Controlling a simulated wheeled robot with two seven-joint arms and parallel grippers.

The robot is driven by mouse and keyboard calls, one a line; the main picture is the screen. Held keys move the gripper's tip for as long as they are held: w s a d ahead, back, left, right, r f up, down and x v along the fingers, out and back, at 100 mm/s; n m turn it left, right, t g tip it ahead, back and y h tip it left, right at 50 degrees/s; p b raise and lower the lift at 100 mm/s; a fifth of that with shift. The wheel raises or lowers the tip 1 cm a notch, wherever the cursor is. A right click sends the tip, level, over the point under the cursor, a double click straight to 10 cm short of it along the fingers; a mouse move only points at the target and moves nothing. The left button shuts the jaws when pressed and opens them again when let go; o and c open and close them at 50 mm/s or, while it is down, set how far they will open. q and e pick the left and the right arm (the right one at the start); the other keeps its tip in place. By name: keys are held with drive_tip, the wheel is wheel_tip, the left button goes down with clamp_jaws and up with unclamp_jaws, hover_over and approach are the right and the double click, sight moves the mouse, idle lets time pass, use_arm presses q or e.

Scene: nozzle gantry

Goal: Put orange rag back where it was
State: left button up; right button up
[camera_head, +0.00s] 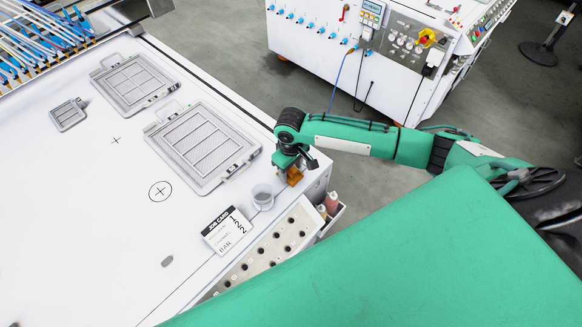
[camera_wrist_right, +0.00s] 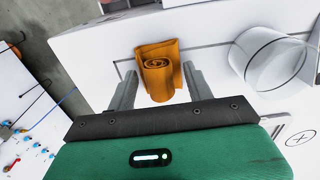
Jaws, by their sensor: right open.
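The orange rag (camera_wrist_right: 161,72) is rolled up and stands on the white table near its edge, seen in the right wrist view. It also shows in the head view (camera_head: 294,176), partly hidden by my right gripper. My right gripper (camera_wrist_right: 159,80) is open, with one grey finger on each side of the rag. A narrow gap shows between the rag and the fingers, so it does not look gripped. In the head view my right gripper (camera_head: 291,166) is at the table's right corner. My left gripper is not in view.
A clear cup (camera_head: 262,196) stands close beside the rag and shows large in the right wrist view (camera_wrist_right: 275,60). A job card (camera_head: 229,231), a holed rack (camera_head: 272,245), small bottles (camera_head: 330,203) and framed grid trays (camera_head: 203,147) are nearby. The table's left middle is mostly clear.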

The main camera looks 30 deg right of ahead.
wheel_tip(320, 180, up, 12)
drive_tip(key=b, duration=0.3)
drive_tip(key=shift+r, duration=0.15)
idle(0.4)
